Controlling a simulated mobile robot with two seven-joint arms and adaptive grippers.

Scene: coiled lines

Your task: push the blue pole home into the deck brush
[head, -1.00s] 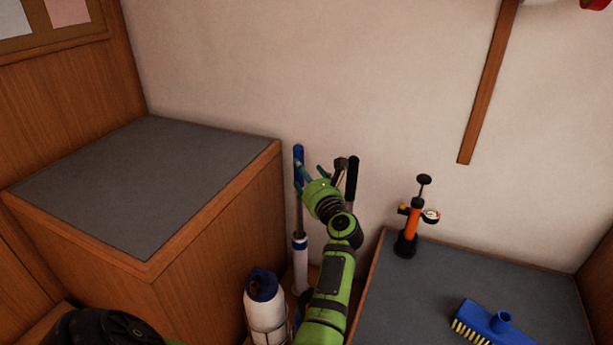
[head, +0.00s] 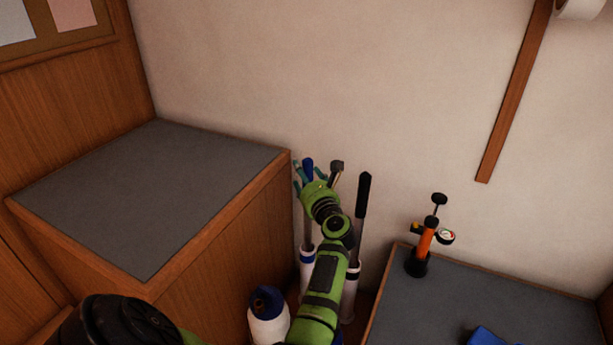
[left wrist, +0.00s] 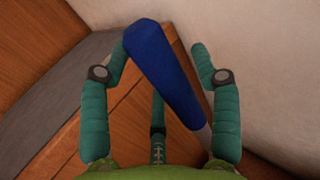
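The pole has a blue grip (head: 308,166) and a pale shaft, and stands upright in a white tube with a blue band (head: 306,262) between the two benches. My left gripper (head: 305,180) is at the blue grip. In the left wrist view the grip (left wrist: 160,65) passes between the spread teal fingers of the left gripper (left wrist: 162,75). A gap shows on the right, so the fingers are not closed on it. The blue deck brush (head: 485,337) is at the bottom edge on the right bench, mostly cut off. My right gripper is not in view.
A black-handled pole (head: 362,195) stands in another white tube (head: 350,290) just right of my arm. A white fender with a blue top (head: 268,318) stands in front. An orange pump (head: 425,245) stands on the right bench (head: 480,295). The left bench top (head: 150,200) is clear.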

